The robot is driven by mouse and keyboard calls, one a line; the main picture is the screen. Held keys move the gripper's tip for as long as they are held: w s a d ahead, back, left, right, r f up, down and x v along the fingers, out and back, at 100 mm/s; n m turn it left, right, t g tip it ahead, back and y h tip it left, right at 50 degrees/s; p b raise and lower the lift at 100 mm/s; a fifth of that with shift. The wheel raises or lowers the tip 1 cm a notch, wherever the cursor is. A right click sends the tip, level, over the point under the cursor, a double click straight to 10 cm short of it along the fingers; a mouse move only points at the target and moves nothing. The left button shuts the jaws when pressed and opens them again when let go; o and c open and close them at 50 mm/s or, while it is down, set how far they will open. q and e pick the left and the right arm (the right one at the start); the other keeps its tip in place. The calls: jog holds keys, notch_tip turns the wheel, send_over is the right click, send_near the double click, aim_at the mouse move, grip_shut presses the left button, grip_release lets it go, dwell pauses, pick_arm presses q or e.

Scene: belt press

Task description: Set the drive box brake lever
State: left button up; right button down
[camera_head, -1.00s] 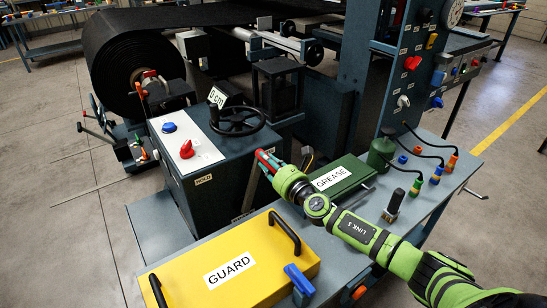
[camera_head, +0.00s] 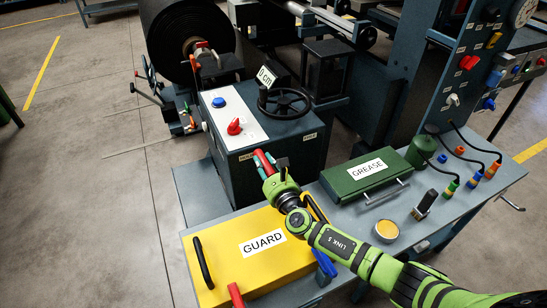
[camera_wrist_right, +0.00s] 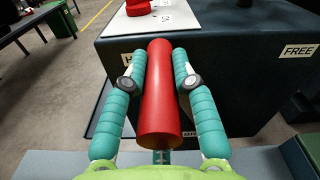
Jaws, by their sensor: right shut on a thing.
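The drive box (camera_head: 225,170) is a dark cabinet with a red knob, a blue button and a black handwheel on top. HOLD (camera_head: 246,156) and FREE (camera_head: 310,135) labels are on its front face. The brake lever's red grip (camera_head: 264,160) is in front of this face, close to HOLD. My right gripper (camera_head: 265,163) is shut on the grip. In the right wrist view the red grip (camera_wrist_right: 160,100) lies between both teal fingers, with the FREE label well to its right; the HOLD label is mostly hidden. My left gripper is not in view.
A yellow GUARD cover (camera_head: 225,255) with black handles lies on the bench below my right arm. A green GREASE box (camera_head: 345,187), an open tin (camera_head: 387,231) and coloured hose fittings (camera_head: 472,181) are to the right. Open floor lies left.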

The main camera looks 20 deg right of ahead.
jog(key=shift+s+a+f, duration=0.15)
jog(key=shift+a+f, duration=0.1)
dwell(0.3)
jog(key=c, duration=1)
grip_release()
jog(key=shift+f, duration=0.1)
jog(key=s, duration=0.4)
jog(key=s+d, duration=0.1)
jog(key=s, duration=0.6)
jog(key=shift+s+d, duration=0.3)
jog(key=shift+s, duration=0.1)
jog(key=shift+r, duration=0.25)
